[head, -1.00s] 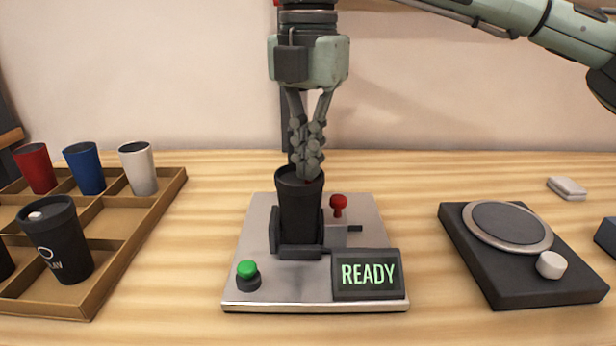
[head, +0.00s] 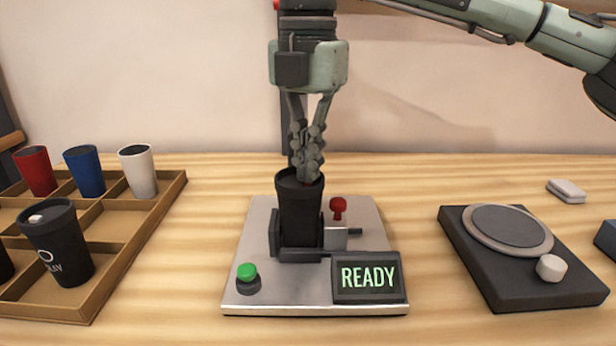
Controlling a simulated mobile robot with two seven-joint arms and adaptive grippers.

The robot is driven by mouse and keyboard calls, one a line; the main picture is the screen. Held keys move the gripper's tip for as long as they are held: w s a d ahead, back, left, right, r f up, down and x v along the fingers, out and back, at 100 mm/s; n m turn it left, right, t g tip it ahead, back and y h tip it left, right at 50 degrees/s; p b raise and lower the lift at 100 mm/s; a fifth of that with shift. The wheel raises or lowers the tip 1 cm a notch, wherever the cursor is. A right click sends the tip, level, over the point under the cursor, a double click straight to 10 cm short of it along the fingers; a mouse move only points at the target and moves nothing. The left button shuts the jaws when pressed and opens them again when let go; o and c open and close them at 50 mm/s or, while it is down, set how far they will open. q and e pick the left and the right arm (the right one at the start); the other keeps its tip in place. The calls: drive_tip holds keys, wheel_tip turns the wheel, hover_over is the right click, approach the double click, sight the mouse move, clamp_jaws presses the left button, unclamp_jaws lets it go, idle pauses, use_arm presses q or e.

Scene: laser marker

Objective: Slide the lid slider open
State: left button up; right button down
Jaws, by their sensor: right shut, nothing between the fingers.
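A black tumbler (head: 299,215) stands upright in the fixture of the marking machine (head: 250,225), at the middle of the head view. My right gripper (head: 308,180) points straight down from above, with its fingers shut and empty. The fingertips are at the tumbler's top, over or inside the rim. I cannot tell whether they touch the lid. The fingers hide most of the top, and I cannot make out the lid slider there. My left gripper is not in view.
The machine carries a red knob (head: 338,208), a green button (head: 247,272) and a READY screen (head: 368,277). A divided wooden tray (head: 135,245) with several cups is at left. A black device with a round plate (head: 510,226) is at right.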

drive_tip(key=shift+w, duration=0.45)
idle(0.3)
drive_tip(key=shift+r, duration=0.1)
wheel_tip(320, 180, up, 7)
drive_tip(key=p, duration=0.5)
idle(0.6)
